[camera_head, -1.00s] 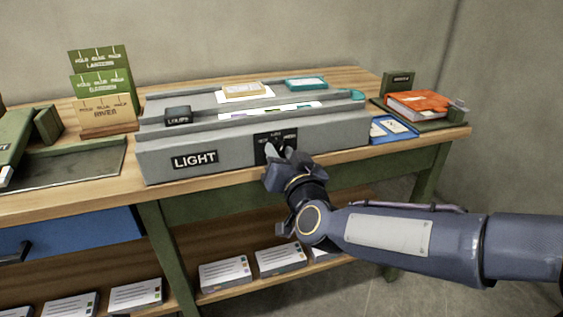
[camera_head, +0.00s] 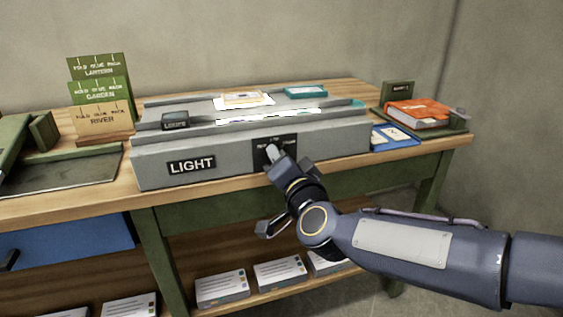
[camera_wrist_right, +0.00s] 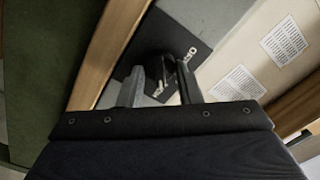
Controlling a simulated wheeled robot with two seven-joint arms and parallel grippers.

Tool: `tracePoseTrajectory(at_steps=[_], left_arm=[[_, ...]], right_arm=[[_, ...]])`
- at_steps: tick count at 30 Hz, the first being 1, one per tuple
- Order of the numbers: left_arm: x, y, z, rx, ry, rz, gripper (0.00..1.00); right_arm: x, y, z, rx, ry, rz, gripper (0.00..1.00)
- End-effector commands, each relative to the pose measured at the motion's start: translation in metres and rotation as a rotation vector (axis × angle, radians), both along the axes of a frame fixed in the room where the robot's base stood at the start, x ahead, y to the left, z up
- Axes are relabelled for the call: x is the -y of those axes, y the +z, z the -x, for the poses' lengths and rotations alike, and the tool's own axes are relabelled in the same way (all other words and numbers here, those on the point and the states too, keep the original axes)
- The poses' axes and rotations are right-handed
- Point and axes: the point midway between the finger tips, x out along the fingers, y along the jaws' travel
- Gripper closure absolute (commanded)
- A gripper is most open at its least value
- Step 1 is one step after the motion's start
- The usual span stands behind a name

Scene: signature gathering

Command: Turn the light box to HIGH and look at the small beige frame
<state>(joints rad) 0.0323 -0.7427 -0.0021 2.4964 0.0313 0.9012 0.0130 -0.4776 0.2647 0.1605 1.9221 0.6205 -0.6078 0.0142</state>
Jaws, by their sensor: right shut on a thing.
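The grey light box (camera_head: 225,160) stands on the wooden table with a LIGHT label on its front. A black dial plate (camera_head: 261,151) is on the front face; its small lettering is too blurred to read. My right gripper (camera_head: 277,154) is at this plate, shut on the dark knob (camera_wrist_right: 158,63), which shows between the fingers in the right wrist view. The knob is hidden by the fingers in the head view. A small beige frame (camera_head: 240,97) lies on a bright white patch on top of the box. The long strip (camera_head: 270,116) glows white. My left gripper is out of view.
A dark LOUPE block (camera_head: 175,121) and a teal frame (camera_head: 306,91) are on the box. Upright cards (camera_head: 104,118) and a dark tray (camera_head: 70,168) stand left. An orange book (camera_head: 417,112) and blue tray (camera_head: 407,136) are right. White boxes (camera_head: 222,287) fill the lower shelf.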

Motion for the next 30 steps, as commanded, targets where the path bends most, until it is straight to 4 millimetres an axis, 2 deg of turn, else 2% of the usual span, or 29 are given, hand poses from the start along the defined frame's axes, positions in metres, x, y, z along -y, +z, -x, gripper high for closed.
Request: tracePoseTrajectory(at_steps=[10,11,15,24,30], left_arm=[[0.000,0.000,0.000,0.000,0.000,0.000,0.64],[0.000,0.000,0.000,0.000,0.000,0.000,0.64],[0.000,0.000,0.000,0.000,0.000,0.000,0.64],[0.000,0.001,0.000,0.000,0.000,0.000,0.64],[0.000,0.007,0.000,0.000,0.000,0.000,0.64]], right_arm=[[0.000,0.000,0.000,-0.002,-0.001,-0.004,0.91],[0.000,0.000,0.000,-0.002,-0.001,-0.004,0.65],[0.000,0.000,0.000,-0.002,-0.001,-0.003,0.48],[0.001,0.000,0.002,-0.001,0.000,-0.002,0.48],[0.009,0.002,0.028,0.000,0.001,-0.001,0.48]])
